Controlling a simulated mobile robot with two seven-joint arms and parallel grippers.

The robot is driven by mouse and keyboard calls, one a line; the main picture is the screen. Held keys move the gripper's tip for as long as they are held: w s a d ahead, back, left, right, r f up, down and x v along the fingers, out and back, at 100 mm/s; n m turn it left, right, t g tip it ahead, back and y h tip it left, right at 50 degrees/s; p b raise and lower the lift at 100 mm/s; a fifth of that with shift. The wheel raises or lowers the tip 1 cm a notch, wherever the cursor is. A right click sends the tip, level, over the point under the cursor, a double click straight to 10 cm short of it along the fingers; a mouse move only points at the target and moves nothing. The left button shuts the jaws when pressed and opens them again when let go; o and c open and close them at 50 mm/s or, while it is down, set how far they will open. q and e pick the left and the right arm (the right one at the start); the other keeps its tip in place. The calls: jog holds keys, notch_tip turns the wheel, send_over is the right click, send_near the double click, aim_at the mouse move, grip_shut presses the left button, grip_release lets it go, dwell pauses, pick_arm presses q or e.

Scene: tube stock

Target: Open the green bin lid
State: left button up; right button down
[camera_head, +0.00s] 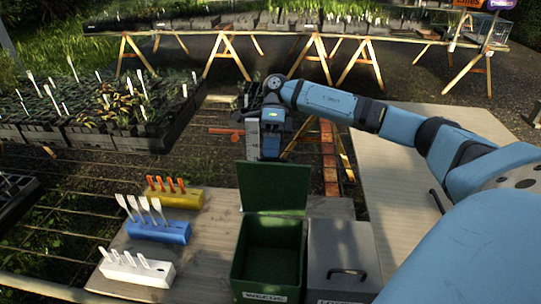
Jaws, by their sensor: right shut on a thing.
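The green bin (242,270), with a white label reading WEEDS, stands at the bottom middle. Its green lid (273,190) is up, standing roughly upright at the bin's far side, and the dark inside shows. My right gripper (264,157) is at the lid's top edge, pointing down, and is shut on the lid. The lid hides the fingertips and the exact grip. My left gripper is not in view.
A grey bin (325,238) with a black handle on its closed lid stands right beside the green bin. White, blue and yellow blocks (160,231) holding upright tags stand to the left. Plant trays (100,130) lie further left. Bare board (390,175) lies to the right.

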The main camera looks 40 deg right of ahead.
notch_tip(320, 180, down, 2)
jog(key=shift+s+f, duration=0.1)
jog(key=shift+f, duration=0.05)
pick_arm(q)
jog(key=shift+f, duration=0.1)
pick_arm(e)
jog(key=c, duration=1.3)
grip_release()
jog(key=shift+f+g, duration=0.1)
jog(key=shift+g, duration=0.2)
jog(key=shift+o, duration=0.9)
jog(key=shift+w+d+f, duration=0.1)
jog(key=shift+w+d, duration=0.1)
jog(key=shift+a, duration=0.1)
jog(key=shift+c, duration=0.4)
pick_arm(q)
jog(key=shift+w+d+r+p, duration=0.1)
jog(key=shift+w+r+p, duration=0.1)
jog(key=shift+p, duration=0.4)
pick_arm(e)
jog(key=v, duration=1.4)
jog(key=shift+d, duration=0.2)
